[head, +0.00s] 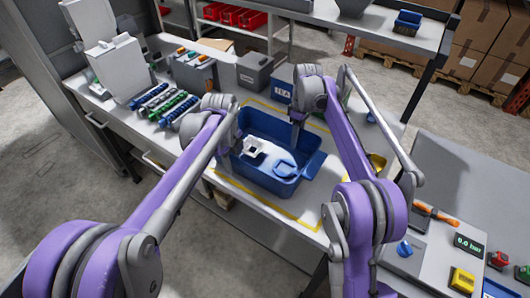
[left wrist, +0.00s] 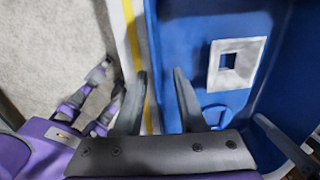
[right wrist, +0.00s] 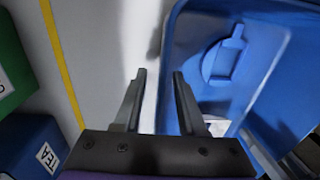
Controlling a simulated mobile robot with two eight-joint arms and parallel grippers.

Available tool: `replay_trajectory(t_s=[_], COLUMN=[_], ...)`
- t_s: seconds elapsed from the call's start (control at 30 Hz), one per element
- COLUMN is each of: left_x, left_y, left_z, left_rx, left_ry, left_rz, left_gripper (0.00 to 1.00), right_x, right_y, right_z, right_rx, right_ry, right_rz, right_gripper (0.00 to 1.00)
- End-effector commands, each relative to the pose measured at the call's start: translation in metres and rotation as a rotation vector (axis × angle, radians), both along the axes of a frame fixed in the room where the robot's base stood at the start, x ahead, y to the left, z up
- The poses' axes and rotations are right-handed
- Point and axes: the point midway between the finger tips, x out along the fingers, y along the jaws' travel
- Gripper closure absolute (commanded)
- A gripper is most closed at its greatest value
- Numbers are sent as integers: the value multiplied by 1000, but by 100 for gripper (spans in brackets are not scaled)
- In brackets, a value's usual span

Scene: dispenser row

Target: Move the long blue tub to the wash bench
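The long blue tub (head: 262,181) stands on the bench inside a yellow outline. In it lie a white square piece with a square hole (head: 252,146) and a round blue piece with a bar handle (head: 285,169). My left gripper (head: 224,158) is at the tub's left end. In the left wrist view its fingers (left wrist: 160,78) are apart, with the tub wall (left wrist: 180,30) between them. My right gripper (head: 296,128) is at the far right side. In the right wrist view its fingers (right wrist: 158,78) are apart around the tub's edge (right wrist: 168,50). I cannot identify the wash bench.
A panel reading 0.0 bar (head: 468,244) is at the lower right. Cardboard boxes (head: 481,27) stand beyond.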

Motion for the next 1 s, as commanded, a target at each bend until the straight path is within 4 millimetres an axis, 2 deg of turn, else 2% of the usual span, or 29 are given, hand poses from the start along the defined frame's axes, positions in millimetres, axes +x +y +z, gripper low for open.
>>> replay_trajectory(t_s=[0.13,0.47,0.7,1.0], left_x=[1,1,1,1], left_y=[-1,-1,-1,-1], left_z=[-11,-13,-13,-13], left_rx=[0,0,0,0], left_ry=[0,0,0,0], left_rz=[0,0,0,0], left_gripper=[60,60,100,100], right_x=[-1,-1,-1,-1], right_y=[1,1,1,1], right_z=[-10,-13,-13,-13], right_rx=[0,0,0,0], right_ry=[0,0,0,0], right_rz=[0,0,0,0], right_gripper=[60,60,100,100])
